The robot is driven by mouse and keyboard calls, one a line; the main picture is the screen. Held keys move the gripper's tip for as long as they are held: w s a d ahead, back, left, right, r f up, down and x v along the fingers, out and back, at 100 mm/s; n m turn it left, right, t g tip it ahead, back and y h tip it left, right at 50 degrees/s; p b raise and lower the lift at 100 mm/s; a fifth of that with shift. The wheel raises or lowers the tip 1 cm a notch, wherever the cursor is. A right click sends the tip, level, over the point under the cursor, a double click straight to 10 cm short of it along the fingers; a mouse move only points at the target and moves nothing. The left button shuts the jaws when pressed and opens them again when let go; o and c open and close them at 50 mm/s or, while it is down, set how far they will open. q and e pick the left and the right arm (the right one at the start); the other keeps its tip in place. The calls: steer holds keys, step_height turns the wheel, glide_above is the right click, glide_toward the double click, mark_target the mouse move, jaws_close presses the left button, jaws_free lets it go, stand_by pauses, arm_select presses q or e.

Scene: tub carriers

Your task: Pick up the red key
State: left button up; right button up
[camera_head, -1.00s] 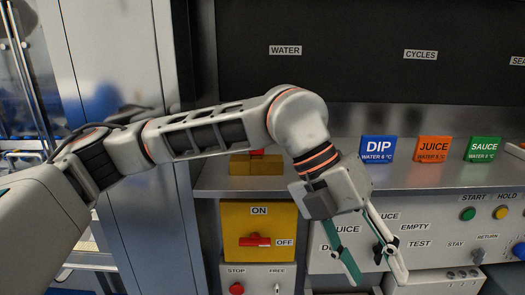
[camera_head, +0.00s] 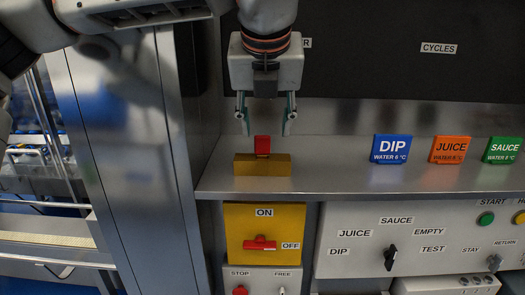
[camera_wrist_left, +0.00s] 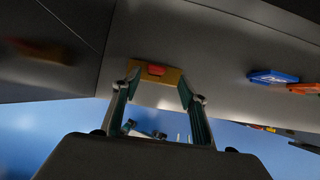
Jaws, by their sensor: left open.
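The red key (camera_head: 262,145) stands upright in a yellow-brown block (camera_head: 262,166) on the steel shelf. In the left wrist view the red key (camera_wrist_left: 156,69) shows ahead, between the fingers, with the block (camera_wrist_left: 170,77) around it. My left gripper (camera_head: 266,128) points down just above the key, its two fingers apart on either side, with nothing between them. The fingers also show open in the left wrist view (camera_wrist_left: 158,92). My right gripper is not in view.
The steel shelf (camera_head: 330,170) carries a blue DIP tag (camera_head: 392,149), an orange JUICE tag (camera_head: 449,150) and a green SAUCE tag (camera_head: 502,150) to the right. Below is a yellow panel with a red switch (camera_head: 260,243). A metal cabinet wall (camera_head: 130,150) stands left.

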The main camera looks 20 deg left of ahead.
mark_target(262, 137)
arm_select(q)
steer(key=x, duration=0.2)
steer(key=a+p+x, duration=0.1)
steer(key=x, duration=0.2)
steer(key=shift+w+f, duration=0.3)
steer(key=shift+f, duration=0.1)
steer(key=c, duration=1.2)
